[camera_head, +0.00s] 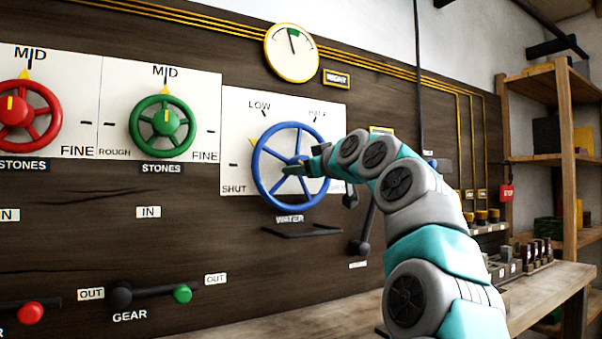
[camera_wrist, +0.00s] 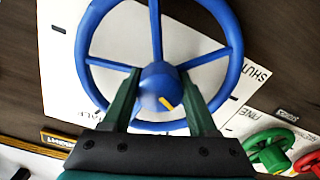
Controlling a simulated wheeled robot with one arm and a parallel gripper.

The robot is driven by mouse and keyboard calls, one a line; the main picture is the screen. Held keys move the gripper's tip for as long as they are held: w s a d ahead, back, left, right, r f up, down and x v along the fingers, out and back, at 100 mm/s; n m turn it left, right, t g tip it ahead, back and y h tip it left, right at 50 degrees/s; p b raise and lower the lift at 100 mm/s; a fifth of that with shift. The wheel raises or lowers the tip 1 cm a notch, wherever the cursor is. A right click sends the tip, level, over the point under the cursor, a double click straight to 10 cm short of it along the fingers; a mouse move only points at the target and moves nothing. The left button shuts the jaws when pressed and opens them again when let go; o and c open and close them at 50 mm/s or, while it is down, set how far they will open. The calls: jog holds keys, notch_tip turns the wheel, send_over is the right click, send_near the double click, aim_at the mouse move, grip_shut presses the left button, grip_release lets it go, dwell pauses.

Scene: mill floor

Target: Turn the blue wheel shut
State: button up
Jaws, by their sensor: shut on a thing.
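The blue wheel (camera_head: 257,178) is mounted on a white plate marked SHUT, LOW and HALF, above a WATER label. My gripper (camera_head: 306,166) reaches it from the right, in front of its hub. In the wrist view, the wheel (camera_wrist: 236,50) fills the upper middle. The two dark green fingers of my gripper (camera_wrist: 160,92) are closed on either side of its blue hub (camera_wrist: 155,76). A yellow mark on the hub points to the lower right there. In the head view, a yellow triangle sits at the rim's upper left, between SHUT and LOW.
A green wheel (camera_head: 134,125) and a red wheel (camera_head: 47,118) are to the left, both labelled STONES. A round gauge (camera_head: 292,62) is above. A GEAR lever (camera_head: 150,292) is below left. Dark levers (camera_head: 367,225) sit close to my arm. A wooden bench (camera_head: 545,290) lies below right.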

jog(key=shift+n, duration=1.2)
jog(key=shift+n+b, duration=0.35)
jog(key=shift+n, duration=1.25)
jog(key=o, duration=1.4)
jog(key=b+v, duration=0.3)
jog(key=v, duration=0.4)
jog(key=shift+s+d, duration=0.2)
jog(key=shift+s, duration=0.15)
